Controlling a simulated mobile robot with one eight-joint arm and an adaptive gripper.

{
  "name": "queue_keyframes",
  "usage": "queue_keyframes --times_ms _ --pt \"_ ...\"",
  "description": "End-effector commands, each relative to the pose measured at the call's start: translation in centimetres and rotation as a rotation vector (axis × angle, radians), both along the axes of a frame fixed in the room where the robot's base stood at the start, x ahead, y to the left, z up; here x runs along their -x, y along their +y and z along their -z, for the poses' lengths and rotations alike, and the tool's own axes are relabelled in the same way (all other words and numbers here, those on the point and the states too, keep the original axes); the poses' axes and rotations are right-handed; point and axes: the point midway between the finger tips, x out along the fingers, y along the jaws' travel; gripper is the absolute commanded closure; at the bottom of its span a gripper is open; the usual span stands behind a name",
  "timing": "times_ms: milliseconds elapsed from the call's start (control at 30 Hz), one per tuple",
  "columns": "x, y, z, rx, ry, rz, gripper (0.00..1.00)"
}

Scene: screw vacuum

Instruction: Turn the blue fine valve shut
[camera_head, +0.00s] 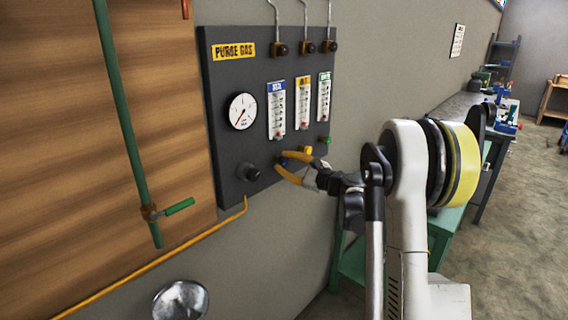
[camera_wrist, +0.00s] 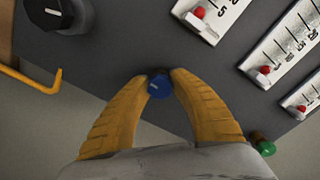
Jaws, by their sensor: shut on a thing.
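The blue fine valve (camera_wrist: 160,86) is a small round knob with a pale mark on its face, on the dark grey gas panel (camera_head: 230,150). In the wrist view it sits between the tips of my gripper (camera_wrist: 158,78), whose two yellow fingers close on its sides. In the head view my gripper (camera_head: 282,160) reaches the lower part of the panel, below the blue-labelled flowmeter (camera_head: 276,112). There the fingers hide most of the blue knob.
A yellow knob (camera_head: 306,150) and a green knob (camera_head: 325,140) sit to the right, close to my gripper. A larger black knob (camera_head: 248,173) is to the left. A pressure gauge (camera_head: 242,111) is above. A green pipe (camera_head: 124,120) and orange tube (camera_head: 150,266) run at left.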

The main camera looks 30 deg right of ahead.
Motion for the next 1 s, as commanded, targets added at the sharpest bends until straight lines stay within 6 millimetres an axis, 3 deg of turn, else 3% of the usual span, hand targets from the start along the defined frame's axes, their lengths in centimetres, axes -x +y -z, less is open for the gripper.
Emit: queue_keyframes --times_ms 33,67,100,133,533,1000 --pt "0.0 0.0 0.0 0.000 0.000 -0.001 1.00" --pt "0.0 0.0 0.0 0.000 0.000 -0.001 0.64" --pt "0.0 0.0 0.0 0.000 0.000 -0.001 0.52" --pt "0.0 0.0 0.0 0.000 -0.001 -0.001 0.49" --pt "0.9 -0.4 0.0 0.000 0.000 0.001 0.49" --pt "9.7 -3.6 0.0 0.000 0.000 0.001 0.49"
